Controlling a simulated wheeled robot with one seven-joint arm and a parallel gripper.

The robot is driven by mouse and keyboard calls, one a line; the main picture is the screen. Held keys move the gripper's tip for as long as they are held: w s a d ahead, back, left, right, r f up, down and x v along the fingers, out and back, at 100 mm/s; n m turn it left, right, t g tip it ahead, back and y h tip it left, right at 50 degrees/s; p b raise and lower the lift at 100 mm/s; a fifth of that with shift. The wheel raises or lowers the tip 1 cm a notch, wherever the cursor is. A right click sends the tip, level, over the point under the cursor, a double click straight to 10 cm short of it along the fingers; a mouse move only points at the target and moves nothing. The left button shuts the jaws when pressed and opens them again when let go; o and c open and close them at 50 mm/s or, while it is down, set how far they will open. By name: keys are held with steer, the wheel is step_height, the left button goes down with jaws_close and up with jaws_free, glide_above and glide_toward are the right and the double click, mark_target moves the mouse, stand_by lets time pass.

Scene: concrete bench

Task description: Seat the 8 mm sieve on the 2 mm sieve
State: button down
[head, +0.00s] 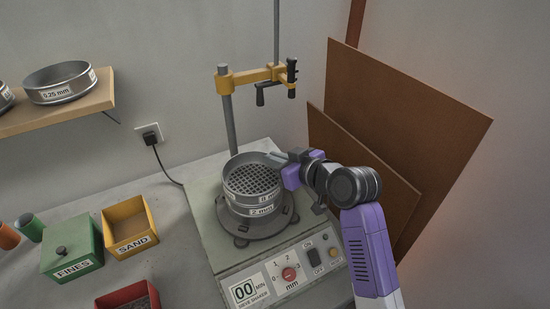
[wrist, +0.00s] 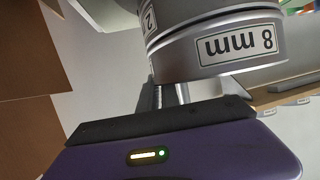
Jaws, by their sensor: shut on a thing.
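The 8 mm sieve (head: 237,192), a round metal ring with a coarse perforated floor, is directly above the 2 mm sieve (head: 262,211) on the shaker. My gripper (head: 276,158) is shut on its rim at the right back. In the wrist view, the picture is upside down; the 8 mm sieve (wrist: 200,62) fills the upper right and the 2 mm sieve (wrist: 148,20) shows beyond it. The two are very close and roughly lined up. I cannot tell whether the rims are fully nested. The gripper's fingers (wrist: 170,95) reach to the sieve, their tips partly hidden.
The sieve shaker (head: 222,255) has a post with a yellow clamp arm (head: 250,76) above and behind the stack. A green FINES box (head: 72,250), a yellow SAND box (head: 128,228) and a red box (head: 128,297) stand left. A shelf (head: 60,112) holds other sieves. Brown boards lean right.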

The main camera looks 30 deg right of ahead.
stand_by(0.3)
steer(key=c, duration=1.5)
jaws_free()
steer(key=shift+f, duration=0.15)
steer(key=shift+s, duration=0.1)
steer(key=b+v, duration=0.1)
steer(key=v, duration=0.6)
steer(key=shift+s+r, duration=0.25)
steer(key=shift+s, duration=0.05)
steer(key=shift+d, duration=0.15)
